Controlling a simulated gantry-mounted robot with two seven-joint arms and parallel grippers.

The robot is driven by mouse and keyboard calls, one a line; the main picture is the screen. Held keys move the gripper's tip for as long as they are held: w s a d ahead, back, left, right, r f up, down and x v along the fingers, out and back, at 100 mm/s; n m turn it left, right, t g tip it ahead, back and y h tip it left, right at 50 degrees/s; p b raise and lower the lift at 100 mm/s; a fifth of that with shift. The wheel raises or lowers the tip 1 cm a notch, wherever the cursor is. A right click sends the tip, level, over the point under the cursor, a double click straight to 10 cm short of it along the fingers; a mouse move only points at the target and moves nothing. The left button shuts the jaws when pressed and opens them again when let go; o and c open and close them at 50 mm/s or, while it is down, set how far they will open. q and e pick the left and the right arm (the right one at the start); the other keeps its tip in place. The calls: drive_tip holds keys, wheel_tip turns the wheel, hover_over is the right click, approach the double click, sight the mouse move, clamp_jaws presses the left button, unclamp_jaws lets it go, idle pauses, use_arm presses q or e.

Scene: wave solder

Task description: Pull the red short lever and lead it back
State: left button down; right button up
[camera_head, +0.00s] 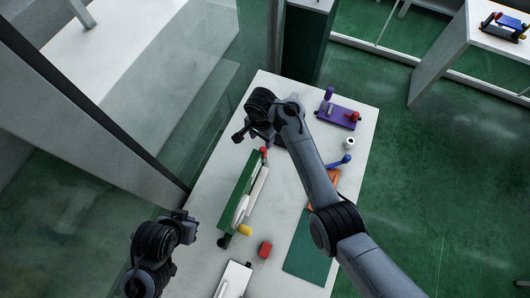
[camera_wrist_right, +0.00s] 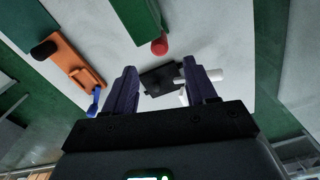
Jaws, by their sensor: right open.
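Two red knobs could be the short red lever, and I cannot tell which is meant. One red knob (camera_head: 264,150) is at the far end of the long green fixture (camera_head: 240,187). The other red knob (camera_head: 353,117) is on the purple base (camera_head: 336,113) at the back right. My right gripper (camera_head: 247,132) is open above the table, near the green fixture's far end. In the right wrist view, a red knob (camera_wrist_right: 159,45) lies beyond the open fingers (camera_wrist_right: 160,90), apart from them. A dark block (camera_wrist_right: 160,79) shows between them. My left gripper (camera_head: 184,222) is at the table's left edge, its jaws unclear.
An orange base (camera_head: 325,185) with a blue lever (camera_head: 341,161) is partly behind my right arm. A white cylinder (camera_head: 349,143), a red block (camera_head: 265,249), a yellow piece (camera_head: 245,230) and a green mat (camera_head: 308,255) are on the white table (camera_head: 200,245). A glass panel borders its left side.

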sight(263, 150)
wheel_tip(263, 150, down, 9)
drive_tip(key=b, duration=0.2)
drive_tip(key=shift+d+r+b, duration=0.15)
drive_tip(key=shift+b, duration=0.25)
drive_tip(key=shift+f, duration=0.75)
drive_tip(key=shift+c, duration=0.3)
clamp_jaws()
